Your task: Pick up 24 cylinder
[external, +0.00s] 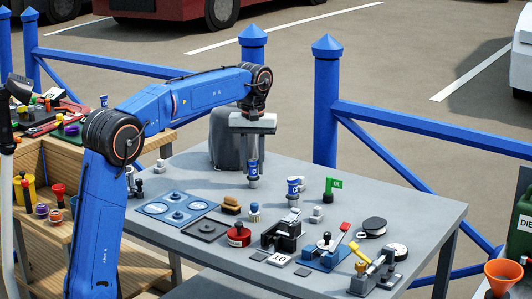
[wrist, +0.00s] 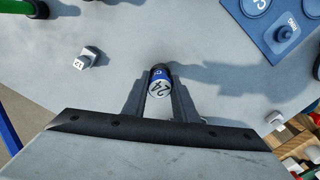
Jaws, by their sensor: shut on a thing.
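A blue cylinder with a white top marked 24 (wrist: 158,90) is between the two fingers of my gripper (wrist: 158,102) in the wrist view. The fingers press it from both sides, and its numbered end faces the camera. In the external view my gripper (external: 253,160) points straight down at the back of the grey table, shut on the same blue cylinder (external: 254,169). The cylinder is upright; I cannot tell whether its bottom touches the table.
A similar blue and white cylinder (external: 293,188) stands to the right. A dark grey block (external: 224,138) stands behind the gripper.

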